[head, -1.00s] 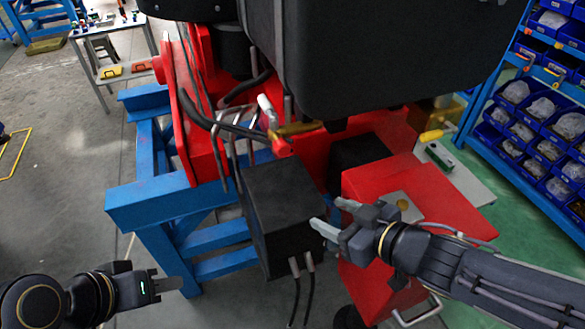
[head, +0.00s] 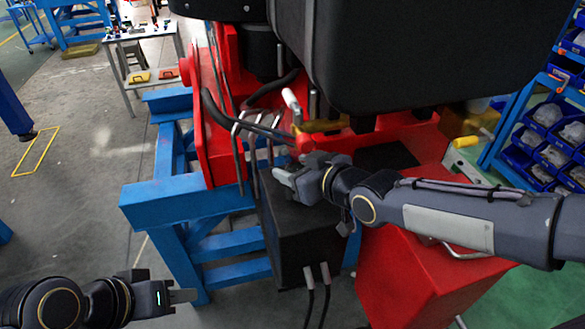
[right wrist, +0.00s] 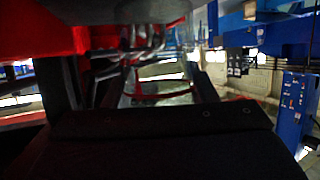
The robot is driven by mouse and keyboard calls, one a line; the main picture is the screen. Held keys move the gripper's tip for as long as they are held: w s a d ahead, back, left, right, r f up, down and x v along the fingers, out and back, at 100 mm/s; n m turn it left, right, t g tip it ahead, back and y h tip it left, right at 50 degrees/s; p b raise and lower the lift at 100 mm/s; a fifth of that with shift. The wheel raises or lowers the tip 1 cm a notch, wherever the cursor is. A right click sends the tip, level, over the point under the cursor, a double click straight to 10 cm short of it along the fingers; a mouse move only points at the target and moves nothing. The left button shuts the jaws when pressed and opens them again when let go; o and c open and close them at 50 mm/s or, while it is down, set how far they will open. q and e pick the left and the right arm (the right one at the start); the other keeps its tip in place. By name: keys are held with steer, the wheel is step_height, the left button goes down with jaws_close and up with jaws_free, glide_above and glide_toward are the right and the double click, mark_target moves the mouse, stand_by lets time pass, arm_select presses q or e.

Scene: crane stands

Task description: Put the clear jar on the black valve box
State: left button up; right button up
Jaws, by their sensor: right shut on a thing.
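The black valve box (head: 305,245) is at the middle of the head view, with cables at its top and lower front. My right gripper (head: 288,178) is over the box's top, near its back left. In the right wrist view, a clear thing with a red band (right wrist: 162,92), apparently the clear jar, is between the fingers, and the gripper is shut on it.
A big black machine body (head: 400,55) hangs close above my right arm. Grey looped pipes (head: 242,150) rise at the box's back left. A red cabinet (head: 425,285) stands right of the box. A blue frame (head: 165,205) is at left. Blue bin shelves (head: 545,140) stand at far right.

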steer(key=shift+p+x, duration=0.5)
steer(key=shift+x, duration=0.3)
steer(key=shift+d, duration=0.1)
steer(key=shift+f+b, duration=0.25)
steer(key=shift+b, duration=0.2)
steer(key=o, duration=1)
steer(key=shift+r, duration=0.1)
steer(key=shift+o, duration=0.2)
